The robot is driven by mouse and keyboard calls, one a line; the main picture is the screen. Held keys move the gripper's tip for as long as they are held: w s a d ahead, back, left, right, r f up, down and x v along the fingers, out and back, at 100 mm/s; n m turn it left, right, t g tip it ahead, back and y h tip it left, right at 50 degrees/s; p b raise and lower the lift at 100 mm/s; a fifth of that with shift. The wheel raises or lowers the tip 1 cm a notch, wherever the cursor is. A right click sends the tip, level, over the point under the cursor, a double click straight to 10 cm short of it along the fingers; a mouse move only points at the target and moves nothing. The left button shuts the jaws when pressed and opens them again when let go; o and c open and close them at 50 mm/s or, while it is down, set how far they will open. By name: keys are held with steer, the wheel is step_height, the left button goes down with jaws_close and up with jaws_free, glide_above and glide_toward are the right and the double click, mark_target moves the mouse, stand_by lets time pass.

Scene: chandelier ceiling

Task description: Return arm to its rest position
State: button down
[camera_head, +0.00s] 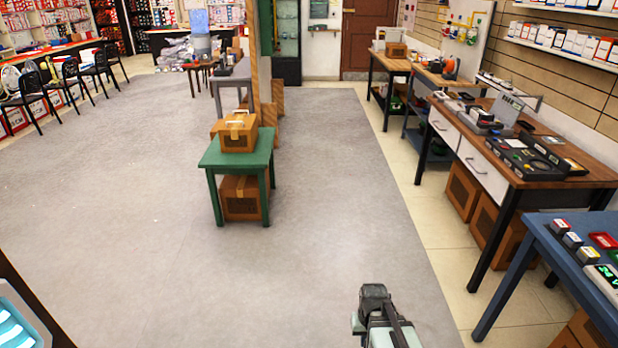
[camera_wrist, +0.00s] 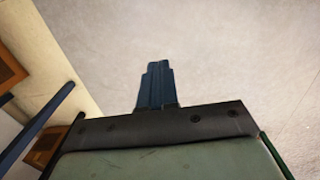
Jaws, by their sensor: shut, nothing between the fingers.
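My gripper shows in the wrist view (camera_wrist: 155,68) with its dark fingers together and nothing between them. Behind the fingers in that view is bare, pale grey floor. In the head view, part of my arm shows at the bottom, right of the middle, above the grey floor (camera_head: 310,270). The fingertips cannot be made out in the head view. My arm there is apart from the tables around it.
A blue table (camera_head: 540,245) with small devices stands at the lower right. A wooden workbench (camera_head: 560,178) is behind it. A green table (camera_head: 240,150) bearing a cardboard box (camera_head: 238,133) stands left of the middle. The floor between them is clear.

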steer(key=s+f+g, duration=0.3)
steer(key=s+f, duration=0.6)
steer(key=s, duration=0.5)
steer(key=s+f+g, duration=0.3)
steer(key=s+f, duration=0.6)
steer(key=s, duration=0.5)
steer(key=shift+s+f, duration=0.2)
steer(key=shift+f, duration=0.15)
stand_by(0.4)
